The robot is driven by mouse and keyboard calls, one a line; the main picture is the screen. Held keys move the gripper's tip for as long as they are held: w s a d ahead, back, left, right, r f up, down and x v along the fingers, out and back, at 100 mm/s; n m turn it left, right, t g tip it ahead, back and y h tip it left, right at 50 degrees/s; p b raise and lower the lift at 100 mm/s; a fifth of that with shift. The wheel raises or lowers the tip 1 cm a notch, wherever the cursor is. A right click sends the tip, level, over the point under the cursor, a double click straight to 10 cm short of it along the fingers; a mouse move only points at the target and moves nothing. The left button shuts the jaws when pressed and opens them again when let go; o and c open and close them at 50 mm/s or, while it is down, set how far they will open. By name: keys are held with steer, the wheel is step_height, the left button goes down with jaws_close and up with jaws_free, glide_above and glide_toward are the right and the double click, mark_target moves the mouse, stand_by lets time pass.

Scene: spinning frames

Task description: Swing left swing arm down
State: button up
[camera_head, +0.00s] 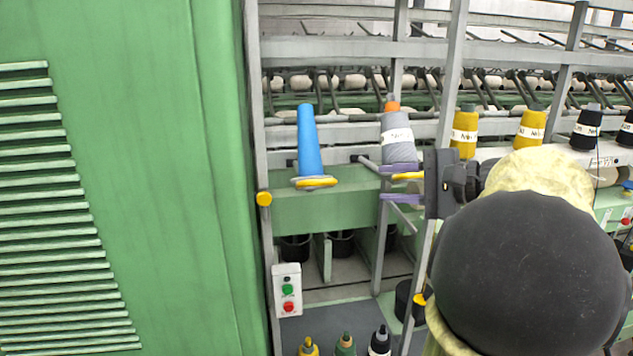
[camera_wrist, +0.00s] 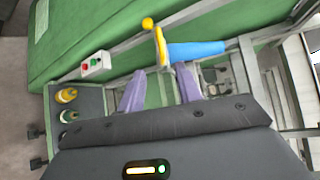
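The left swing arm carries a bare blue cone (camera_head: 308,142), upright, with a yellow-edged piece (camera_head: 316,182) at its base. In the wrist view the blue cone (camera_wrist: 196,52) lies sideways beyond my fingertips, its yellow piece (camera_wrist: 160,45) nearest the gap between them. My gripper (camera_head: 384,183) has two purple fingers, spread apart with nothing between them. It is to the right of the blue cone, apart from it. The wrist view also shows my open gripper (camera_wrist: 160,70). The arm's pivot and rear bar are only partly visible.
A grey yarn cone (camera_head: 398,138) stands just behind and above my fingers. Yellow cones (camera_head: 465,133) stand to the right. A green cabinet (camera_head: 130,180) fills the left. A grey post (camera_head: 262,230) with a yellow knob (camera_head: 264,199) and a button box (camera_head: 287,290) are near the blue cone.

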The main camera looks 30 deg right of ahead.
mark_target(320, 182)
steer(key=p+x, duration=0.6)
steer(key=x, duration=1.1)
jaws_close()
